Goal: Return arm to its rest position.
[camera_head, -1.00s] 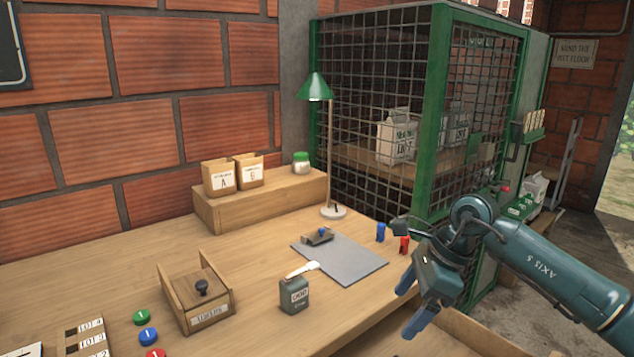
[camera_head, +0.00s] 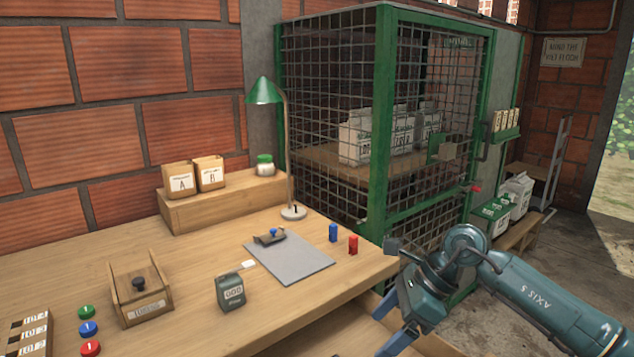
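My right arm (camera_head: 545,292) comes in from the right, bent at a joint, with AXIS 5 printed on its teal link. My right gripper (camera_head: 392,322) points down and left, beside the front right edge of the wooden bench (camera_head: 300,335). Its two blue fingers look apart, with nothing visible between them. It touches nothing that I can see. My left arm and gripper are not in view.
On the bench are a grey mat (camera_head: 290,260), red (camera_head: 353,245) and blue (camera_head: 333,232) pieces, a dark counter box (camera_head: 231,292), a green lamp (camera_head: 264,92) and a wooden tray (camera_head: 118,296). A green mesh cage (camera_head: 380,120) stands behind my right arm.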

